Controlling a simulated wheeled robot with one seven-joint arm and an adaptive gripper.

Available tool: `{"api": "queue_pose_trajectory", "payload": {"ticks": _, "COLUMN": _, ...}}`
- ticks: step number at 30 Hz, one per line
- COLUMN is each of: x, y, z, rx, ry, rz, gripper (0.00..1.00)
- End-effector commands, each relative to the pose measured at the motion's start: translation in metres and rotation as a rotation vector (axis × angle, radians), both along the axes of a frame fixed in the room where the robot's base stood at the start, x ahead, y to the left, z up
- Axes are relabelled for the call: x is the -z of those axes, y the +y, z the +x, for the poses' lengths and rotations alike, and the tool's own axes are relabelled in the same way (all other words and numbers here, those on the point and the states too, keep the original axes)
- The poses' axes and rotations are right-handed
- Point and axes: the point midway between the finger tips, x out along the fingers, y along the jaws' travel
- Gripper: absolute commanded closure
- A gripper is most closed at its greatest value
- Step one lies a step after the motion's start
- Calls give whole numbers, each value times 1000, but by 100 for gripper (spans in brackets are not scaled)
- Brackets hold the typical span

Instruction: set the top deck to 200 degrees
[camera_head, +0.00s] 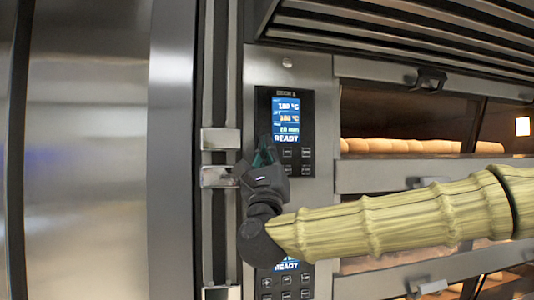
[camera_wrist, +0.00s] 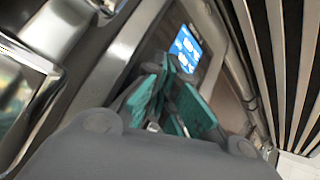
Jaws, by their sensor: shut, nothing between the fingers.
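The top deck's control panel (camera_head: 297,106) is a black plate with a lit blue display (camera_head: 286,118) and rows of dark buttons below it. The display shows several lines: the top one looks like 180 °C, the others are hard to read, and the bottom one says READY. My gripper (camera_head: 264,150) is shut and empty, with its teal fingertips over the panel's lower left part, hiding the buttons there. In the wrist view the fingers (camera_wrist: 175,95) lie in front of the panel, with the blue display (camera_wrist: 186,47) just beyond them. I cannot tell whether they touch a button.
A lower control panel (camera_head: 286,283) shows partly below my gripper. The top deck's window (camera_head: 400,115) with bread loaves (camera_head: 400,145) and a door handle (camera_head: 427,79) is to the right. Steel hinges (camera_head: 220,138) stand left, and a slatted hood (camera_head: 400,30) hangs above.

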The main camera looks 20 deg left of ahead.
Motion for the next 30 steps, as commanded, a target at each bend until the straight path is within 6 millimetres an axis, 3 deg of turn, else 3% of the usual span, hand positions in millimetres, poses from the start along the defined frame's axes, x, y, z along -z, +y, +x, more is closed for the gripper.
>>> {"api": "queue_pose_trajectory", "payload": {"ticks": 30, "x": 2, "y": 5, "z": 7, "rx": 1, "ry": 0, "rz": 1, "gripper": 100}}
